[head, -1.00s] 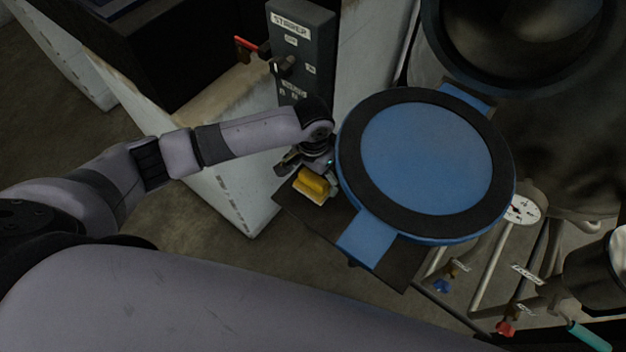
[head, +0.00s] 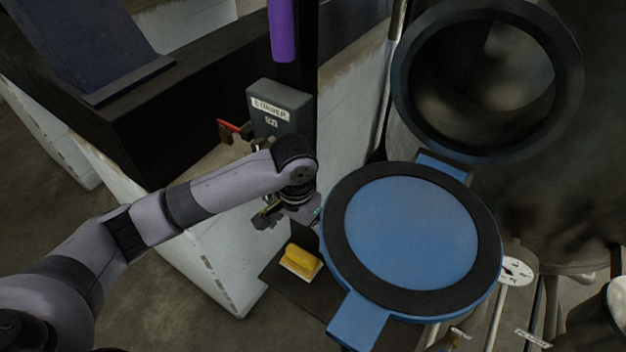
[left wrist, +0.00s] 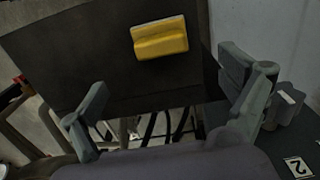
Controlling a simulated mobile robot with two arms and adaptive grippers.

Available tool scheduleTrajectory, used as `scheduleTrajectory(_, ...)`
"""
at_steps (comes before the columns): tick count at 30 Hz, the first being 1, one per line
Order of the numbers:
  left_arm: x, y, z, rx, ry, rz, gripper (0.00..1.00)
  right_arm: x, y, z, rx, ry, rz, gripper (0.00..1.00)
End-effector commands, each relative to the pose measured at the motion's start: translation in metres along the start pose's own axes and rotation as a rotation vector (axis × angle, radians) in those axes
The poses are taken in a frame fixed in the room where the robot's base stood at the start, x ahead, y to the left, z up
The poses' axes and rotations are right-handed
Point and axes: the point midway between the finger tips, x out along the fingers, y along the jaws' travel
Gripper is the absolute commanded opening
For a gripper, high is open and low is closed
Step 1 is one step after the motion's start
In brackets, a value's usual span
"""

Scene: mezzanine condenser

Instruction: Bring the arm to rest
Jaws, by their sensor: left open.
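My left arm comes in from the left in the head view. Its left gripper (head: 287,217) hangs above and a little behind a yellow sponge-like block (head: 301,259), apart from it. In the left wrist view the two fingers of the left gripper (left wrist: 165,115) are spread wide with nothing between them. The yellow block also shows there (left wrist: 160,38), lying on a dark shelf (left wrist: 70,45) beyond the fingers. My right gripper does not show.
A blue round cover with a black ring (head: 411,232) is close to the right of the gripper. A grey control box (head: 279,110) with a red handle (head: 228,126) stands behind the wrist. A large dark round opening (head: 487,80) is at upper right.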

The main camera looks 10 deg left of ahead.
Motion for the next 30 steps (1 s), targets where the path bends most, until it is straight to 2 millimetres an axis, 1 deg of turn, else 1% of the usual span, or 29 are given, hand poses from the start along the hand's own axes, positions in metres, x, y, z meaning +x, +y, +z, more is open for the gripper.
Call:
scheduleTrajectory(5, 0.001, 0.001, 0.0, 0.002, 0.001, 0.002, 0.95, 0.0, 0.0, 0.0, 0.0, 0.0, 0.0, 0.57)
scheduleTrajectory(8, 0.006, 0.011, 0.004, 0.02, 0.012, 0.021, 0.95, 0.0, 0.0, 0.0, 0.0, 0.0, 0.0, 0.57)
scheduleTrajectory(11, 0.016, 0.034, 0.013, 0.061, 0.049, 0.07, 0.95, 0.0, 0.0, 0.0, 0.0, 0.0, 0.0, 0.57)
scheduleTrajectory(12, 0.021, 0.045, 0.018, 0.078, 0.072, 0.096, 0.95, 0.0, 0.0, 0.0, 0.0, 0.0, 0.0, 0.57)
scheduleTrajectory(15, 0.029, 0.072, 0.032, 0.107, 0.147, 0.162, 0.95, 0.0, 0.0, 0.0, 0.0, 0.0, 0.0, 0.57)
scheduleTrajectory(18, 0.034, 0.086, 0.047, 0.099, 0.223, 0.203, 0.95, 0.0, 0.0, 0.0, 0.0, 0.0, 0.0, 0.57)
scheduleTrajectory(19, 0.035, 0.087, 0.051, 0.091, 0.244, 0.211, 0.95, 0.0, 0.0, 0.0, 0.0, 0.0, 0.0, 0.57)
scheduleTrajectory(21, 0.037, 0.087, 0.065, 0.063, 0.288, 0.216, 0.95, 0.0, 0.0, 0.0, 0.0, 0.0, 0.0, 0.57)
scheduleTrajectory(23, 0.04, 0.082, 0.078, 0.033, 0.317, 0.208, 0.95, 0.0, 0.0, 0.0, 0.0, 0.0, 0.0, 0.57)
scheduleTrajectory(30, 0.048, 0.048, 0.128, -0.077, 0.354, 0.115, 0.95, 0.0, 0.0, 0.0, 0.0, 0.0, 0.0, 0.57)
